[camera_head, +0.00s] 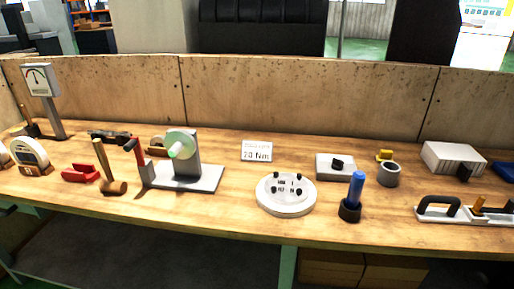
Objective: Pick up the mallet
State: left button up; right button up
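A mallet (113,187) stands on the wooden workbench (235,196) in the left part of the head view. Its brown cylindrical head rests on the bench and its wooden handle points up, tilted slightly to the left. It is between a red object (80,174) on its left and a grey-based fixture (190,180) with a green disc on its right. Neither of my grippers shows in this view.
A round white plate (286,208) with dark pegs, a blue-handled tool (355,190) and a grey cylinder (388,175) stand farther right. A dial gauge (39,80) on a post is at the far left. Bare bench lies in front of the fixture.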

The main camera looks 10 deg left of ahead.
aim_at(108, 185)
jog(key=k+j+u, duration=0.1)
jog(key=j+u, duration=0.65)
jog(key=j, duration=0.2)
jog(key=j+u, duration=0.75)
jog(key=j, duration=0.25)
